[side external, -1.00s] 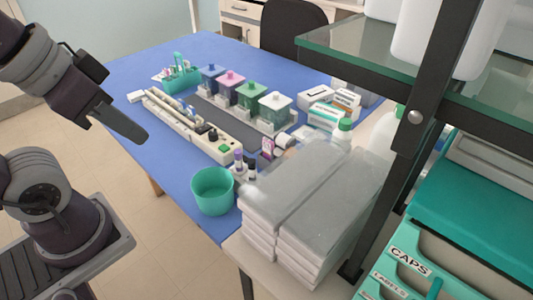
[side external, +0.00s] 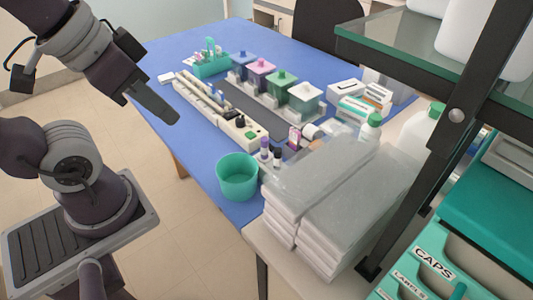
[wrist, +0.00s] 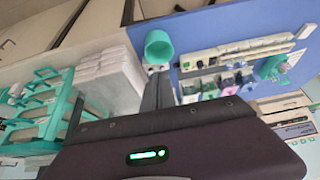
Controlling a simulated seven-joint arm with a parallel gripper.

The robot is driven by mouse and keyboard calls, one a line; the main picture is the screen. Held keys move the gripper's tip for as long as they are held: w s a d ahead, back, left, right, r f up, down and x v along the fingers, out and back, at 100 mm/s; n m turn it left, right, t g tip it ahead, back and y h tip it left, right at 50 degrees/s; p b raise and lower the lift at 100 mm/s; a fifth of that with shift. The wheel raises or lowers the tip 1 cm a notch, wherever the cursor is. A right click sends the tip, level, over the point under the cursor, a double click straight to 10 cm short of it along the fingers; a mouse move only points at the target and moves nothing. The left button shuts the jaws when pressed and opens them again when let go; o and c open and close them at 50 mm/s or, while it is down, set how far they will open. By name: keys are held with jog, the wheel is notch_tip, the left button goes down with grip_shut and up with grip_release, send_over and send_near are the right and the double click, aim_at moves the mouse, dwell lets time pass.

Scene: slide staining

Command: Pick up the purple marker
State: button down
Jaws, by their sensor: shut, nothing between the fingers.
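The purple marker (side external: 264,146) appears as a small upright piece with a purple cap, just right of the teal cup (side external: 237,177) in the side external view. A similar black-capped piece (side external: 277,154) stands right beside it. My gripper (side external: 174,118) is shut and empty, in the air left of the cup and well apart from the marker. The wrist view shows my dark fingers (wrist: 158,90) together, with the teal cup (wrist: 158,48) above them. I cannot make out the marker clearly there.
A teal rack (side external: 211,62) is at the back. A shelf post (side external: 430,140) rises at right. The blue table (side external: 200,150) is bare left of the cup.

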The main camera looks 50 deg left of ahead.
jog(key=c, duration=1.6)
grip_release()
jog(key=m+g, duration=0.4)
jog(key=m, duration=0.7)
send_near(264, 139)
jog(key=s+r, duration=0.1)
jog(key=s, duration=0.3)
jog(key=w+f+m, duration=0.2)
jog(key=f, duration=0.1)
jog(key=w+f+m+g, duration=0.1)
jog(key=w+f+m, duration=0.2)
jog(key=shift+a+g, duration=0.15)
jog(key=shift+g, duration=0.15)
jog(key=f, duration=0.7)
jog(key=shift+w+d+f, duration=0.15)
jog(key=shift+w+d, duration=0.05)
jog(key=shift+w, duration=0.05)
